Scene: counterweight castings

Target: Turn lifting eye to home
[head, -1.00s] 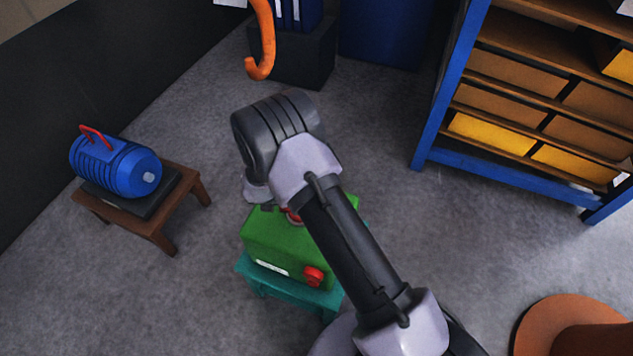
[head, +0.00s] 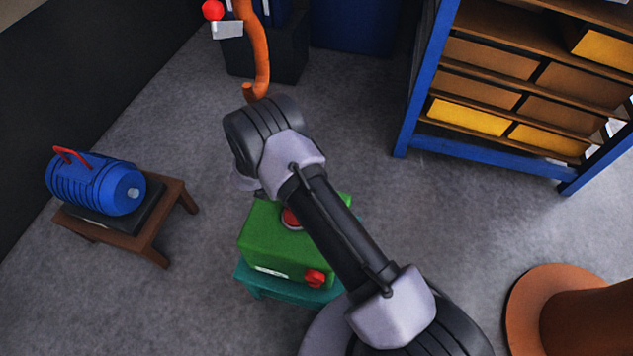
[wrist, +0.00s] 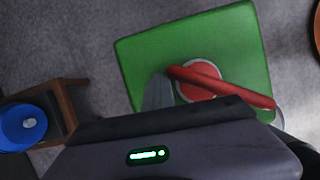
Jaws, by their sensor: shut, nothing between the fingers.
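The green casting (head: 285,240) sits on a low teal stand (head: 262,287). The round red base of the lifting eye (head: 291,217) shows on its top, partly behind my arm. In the wrist view the lifting eye (wrist: 225,87) is a red bar running slantwise over a red disc with a pale ring. My gripper (wrist: 158,92) is shut and empty; a grey finger shows beside the bar's left end, and I cannot tell whether they touch. In the head view my wrist hides most of the gripper. A red knob (head: 314,278) is on the casting's front.
A blue motor (head: 97,188) with a red handle rests on a brown stool (head: 155,235) at left. An orange hook (head: 256,50) hangs at the back. A blue-framed shelf (head: 412,105) stands at right, and a brown round object (head: 535,300) is at lower right.

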